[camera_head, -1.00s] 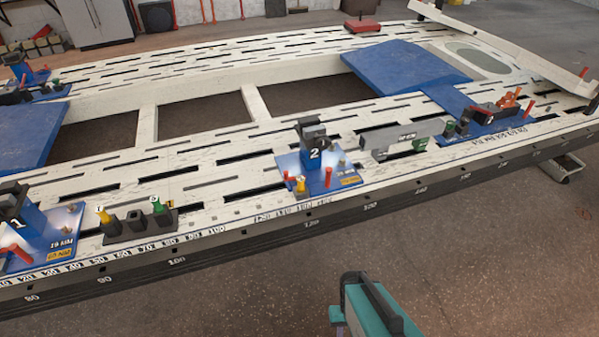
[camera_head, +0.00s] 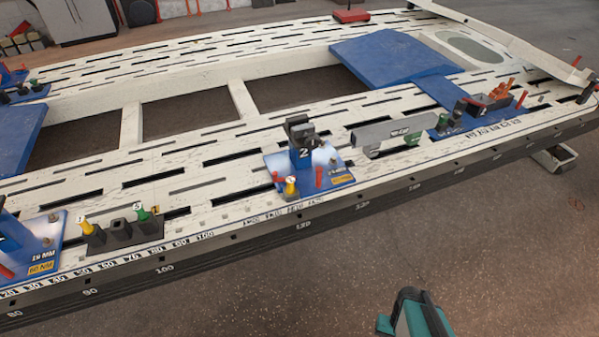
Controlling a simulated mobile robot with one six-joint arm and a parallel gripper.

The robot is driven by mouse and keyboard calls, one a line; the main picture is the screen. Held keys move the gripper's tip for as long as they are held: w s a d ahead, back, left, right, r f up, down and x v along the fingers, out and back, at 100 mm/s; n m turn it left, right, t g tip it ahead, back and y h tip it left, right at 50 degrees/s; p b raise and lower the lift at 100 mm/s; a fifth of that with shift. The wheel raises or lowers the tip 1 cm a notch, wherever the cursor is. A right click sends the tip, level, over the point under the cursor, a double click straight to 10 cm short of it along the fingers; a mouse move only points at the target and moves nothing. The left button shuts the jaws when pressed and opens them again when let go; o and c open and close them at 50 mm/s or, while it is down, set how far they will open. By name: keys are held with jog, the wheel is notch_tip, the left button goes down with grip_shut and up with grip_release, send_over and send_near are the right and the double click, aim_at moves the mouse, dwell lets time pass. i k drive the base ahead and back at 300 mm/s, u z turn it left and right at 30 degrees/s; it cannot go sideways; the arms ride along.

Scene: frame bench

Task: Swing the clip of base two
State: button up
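Base two is a blue plate (camera_head: 277,161) near the front edge of the white slotted bench. On it stands a blue post with a dark clip or clamp head (camera_head: 300,130) on top and a white "2" on its face. A yellow peg (camera_head: 291,187), red pins (camera_head: 319,177) and a yellow label (camera_head: 341,180) are on the plate. The dark head sits upright over the post; its exact swing position is too small to tell. My gripper's fingers are not visible. Only a teal and black part of mine shows at the bottom, well apart from base two.
A dark block with yellow and green pegs (camera_head: 121,231) stands left of base two, beside another blue base (camera_head: 40,243) cut by the left edge. A grey bar (camera_head: 393,131) lies to the right. The floor (camera_head: 480,260) in front of the bench is mostly clear.

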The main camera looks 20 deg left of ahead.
aim_at(275, 178)
jog(key=z, duration=0.75)
jog(key=k, duration=0.9)
jog(key=u, duration=1.75)
jog(key=i, duration=0.55)
jog(key=z, duration=0.3)
